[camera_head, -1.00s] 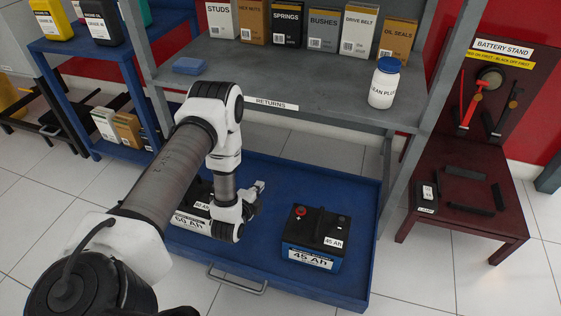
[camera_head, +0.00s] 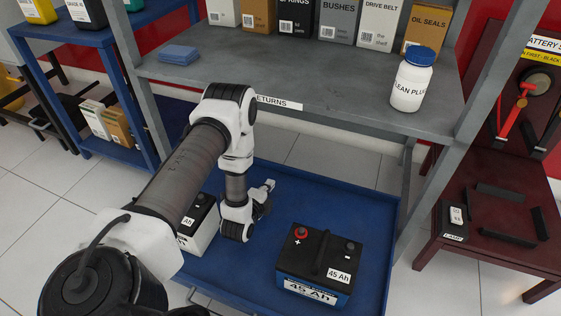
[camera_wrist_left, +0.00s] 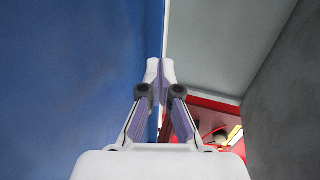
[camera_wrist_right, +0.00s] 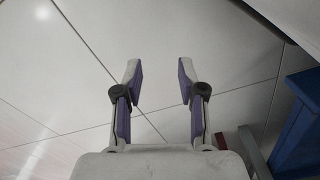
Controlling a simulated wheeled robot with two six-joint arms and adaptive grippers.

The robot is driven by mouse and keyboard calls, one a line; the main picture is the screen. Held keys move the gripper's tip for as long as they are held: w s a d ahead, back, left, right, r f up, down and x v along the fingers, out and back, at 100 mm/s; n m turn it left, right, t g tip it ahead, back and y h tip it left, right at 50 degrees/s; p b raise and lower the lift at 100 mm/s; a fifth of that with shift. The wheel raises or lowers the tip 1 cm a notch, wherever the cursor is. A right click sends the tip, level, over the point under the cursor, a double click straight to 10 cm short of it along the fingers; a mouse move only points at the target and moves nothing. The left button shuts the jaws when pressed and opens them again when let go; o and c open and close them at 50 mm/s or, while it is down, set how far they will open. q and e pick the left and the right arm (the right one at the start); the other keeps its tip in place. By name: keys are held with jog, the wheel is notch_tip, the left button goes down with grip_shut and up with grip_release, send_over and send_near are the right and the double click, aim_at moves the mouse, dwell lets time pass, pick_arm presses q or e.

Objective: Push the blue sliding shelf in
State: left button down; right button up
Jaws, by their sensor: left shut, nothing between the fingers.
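The blue sliding shelf (camera_head: 360,215) is a low tray pulled out below the grey rack. A black and blue 45 Ah battery (camera_head: 320,265) stands on its right part. A white and black battery (camera_head: 200,225) stands on its left part, half hidden by my left arm. My left gripper (camera_head: 268,188) is over the shelf between the batteries. In the left wrist view its fingers (camera_wrist_left: 160,70) are shut and empty, with a blue surface (camera_wrist_left: 75,80) beside them; contact cannot be told. My right gripper (camera_wrist_right: 158,75) is open and empty over floor tiles, outside the head view.
The grey rack (camera_head: 310,70) stands above the shelf, with boxes, a blue cloth (camera_head: 179,55) and a white bottle (camera_head: 412,80). Its right post is close to the shelf. A dark red battery stand (camera_head: 480,175) is at right, a blue side rack (camera_head: 75,60) at left.

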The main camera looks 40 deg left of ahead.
aim_at(283, 168)
pick_arm(q)
jog(key=b+x, duration=0.2)
jog(key=x, duration=0.1)
jog(key=b+x, duration=0.2)
jog(key=x, duration=0.1)
jog(key=f+b+x, duration=0.1)
jog(key=b+x, duration=0.1)
jog(key=x, duration=0.1)
jog(key=shift+f+b, duration=0.1)
jog(key=shift+b, duration=0.2)
pick_arm(e)
jog(key=f, duration=0.2)
jog(key=w+f, duration=0.1)
jog(key=f, duration=0.2)
jog(key=w+f, duration=0.1)
jog(key=f, duration=0.1)
jog(key=shift+d+f, duration=0.1)
jog(key=shift+f, duration=0.25)
pick_arm(q)
jog(key=shift+w+a, duration=0.1)
jog(key=shift+w, duration=0.25)
pick_arm(e)
jog(key=shift+f+t, duration=0.1)
jog(key=shift+t, duration=0.2)
pick_arm(q)
jog(key=shift+w, duration=0.1)
jog(key=shift+w, duration=0.1)
pick_arm(e)
jog(key=shift+w, duration=0.1)
